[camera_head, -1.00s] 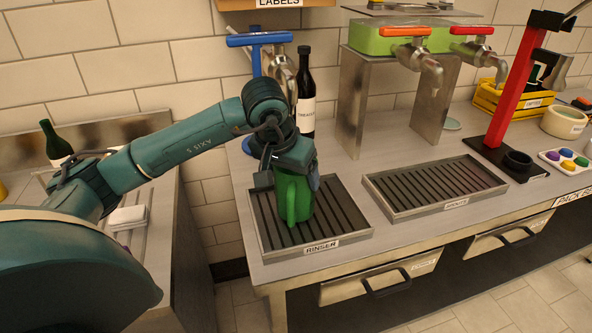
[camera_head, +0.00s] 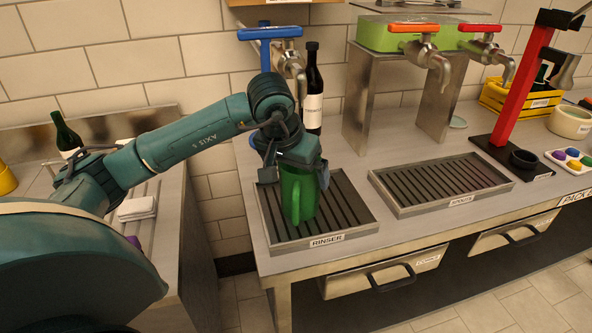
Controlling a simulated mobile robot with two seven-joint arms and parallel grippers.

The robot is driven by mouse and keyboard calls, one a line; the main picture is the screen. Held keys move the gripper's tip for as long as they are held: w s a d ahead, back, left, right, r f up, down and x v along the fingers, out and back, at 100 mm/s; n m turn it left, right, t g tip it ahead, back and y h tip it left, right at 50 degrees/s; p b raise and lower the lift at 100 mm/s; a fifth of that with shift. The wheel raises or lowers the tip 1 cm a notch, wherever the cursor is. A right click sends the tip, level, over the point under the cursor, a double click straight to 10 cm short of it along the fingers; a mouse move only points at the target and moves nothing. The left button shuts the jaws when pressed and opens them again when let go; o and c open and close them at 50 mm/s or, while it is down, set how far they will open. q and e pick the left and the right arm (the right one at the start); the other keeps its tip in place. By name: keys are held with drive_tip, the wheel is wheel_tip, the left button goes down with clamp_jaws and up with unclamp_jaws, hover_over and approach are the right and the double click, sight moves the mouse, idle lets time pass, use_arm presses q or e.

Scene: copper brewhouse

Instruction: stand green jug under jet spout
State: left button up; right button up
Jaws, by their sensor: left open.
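The green jug (camera_head: 299,200) stands upright on the slatted rinser tray (camera_head: 264,216), with its handle towards me. My left gripper (camera_head: 294,172) points down over the jug, its open fingers on either side of the upper part. The gripper hides the jug's rim, and I cannot tell whether the fingers touch it. Behind it is a metal spout (camera_head: 291,62) with a blue handle (camera_head: 270,33). Two more spouts, one with an orange handle (camera_head: 413,27) and one with a red handle (camera_head: 480,27), overhang the empty spouts tray (camera_head: 440,208). My right gripper is not in view.
A dark bottle (camera_head: 313,92) stands behind the jug. A red stand (camera_head: 522,90) with a black base is right of the spouts tray. A yellow crate (camera_head: 505,98) is behind it. A gap separates the left counter from this bench.

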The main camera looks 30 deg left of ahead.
use_arm(q)
drive_tip(key=v, duration=1.2)
drive_tip(key=s+d+f+n+g+h, duration=0.25)
drive_tip(key=d+f+h, duration=0.2)
drive_tip(key=d, duration=0.45)
drive_tip(key=s+d+f+n+g+h, duration=0.1)
drive_tip(key=s+d+f+g+h, duration=0.25)
drive_tip(key=d, duration=0.55)
drive_tip(key=s+d+r+n+t+h, duration=0.2)
drive_tip(key=d+r+n+h, duration=0.2)
drive_tip(key=d+n+h, duration=0.7)
drive_tip(key=w+a+f+n+t+y, duration=0.35)
drive_tip(key=n+t, duration=0.45)
drive_tip(key=n, duration=0.9)
drive_tip(key=w+a+f+n+t+y, duration=0.2)
drive_tip(key=a+f+n+t, duration=0.25)
drive_tip(key=n+t, duration=0.85)
drive_tip(key=s+a+f+n+g+y, duration=0.1)
drive_tip(key=s+f+n+g+y, duration=0.3)
drive_tip(key=f+n, duration=0.6)
drive_tip(key=s+a+f+n+g+y, duration=0.2)
drive_tip(key=s+f+n+g+y, duration=0.2)
drive_tip(key=f+n, duration=0.7)
drive_tip(key=shift+s+a+n+g+y, duration=0.15)
drive_tip(key=shift+s+n+g+y, duration=0.2)
drive_tip(key=shift+s+n+g, duration=0.85)
